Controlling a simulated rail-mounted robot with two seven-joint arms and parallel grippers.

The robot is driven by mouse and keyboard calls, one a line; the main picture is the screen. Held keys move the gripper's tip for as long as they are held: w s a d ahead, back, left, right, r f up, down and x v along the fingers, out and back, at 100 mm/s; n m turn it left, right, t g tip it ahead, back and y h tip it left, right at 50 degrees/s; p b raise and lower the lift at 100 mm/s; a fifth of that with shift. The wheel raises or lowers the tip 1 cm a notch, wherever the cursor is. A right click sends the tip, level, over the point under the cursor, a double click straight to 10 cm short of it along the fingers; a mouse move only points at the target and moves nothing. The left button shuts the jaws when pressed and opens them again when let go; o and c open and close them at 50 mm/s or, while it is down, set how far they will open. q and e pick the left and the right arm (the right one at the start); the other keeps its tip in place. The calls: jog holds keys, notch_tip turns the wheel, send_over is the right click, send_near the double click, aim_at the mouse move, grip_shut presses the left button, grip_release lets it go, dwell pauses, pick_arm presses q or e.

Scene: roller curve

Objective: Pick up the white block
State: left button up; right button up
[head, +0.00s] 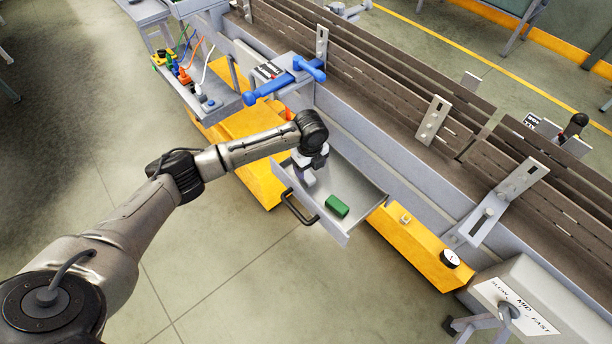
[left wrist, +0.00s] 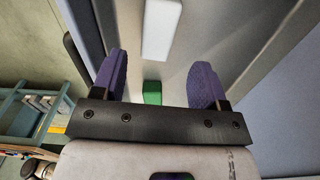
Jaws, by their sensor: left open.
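The white block (left wrist: 161,28) shows in the left wrist view as a pale, long piece inside the grey drawer (head: 363,178), ahead of my fingertips. In the head view I cannot clearly tell it apart from my pale left gripper (head: 306,176). This gripper is over the left part of the open drawer. In the left wrist view its purple fingers (left wrist: 157,75) are spread apart, with nothing held between them. A green block (head: 337,206) lies in the drawer, right of the gripper; it also shows in the left wrist view (left wrist: 152,92). My right gripper is not visible.
The drawer has raised walls and a black handle (head: 298,208) at its front. A blue clamp-like part (head: 285,83) lies above it. Open floor lies in front.

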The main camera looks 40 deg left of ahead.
aim_at(308, 176)
pick_arm(q)
jog(key=shift+s+a+f, duration=0.1)
jog(key=shift+f, duration=1.2)
jog(key=shift+s+a+f, duration=0.1)
jog(key=shift+f, duration=1.2)
jog(key=c, duration=1)
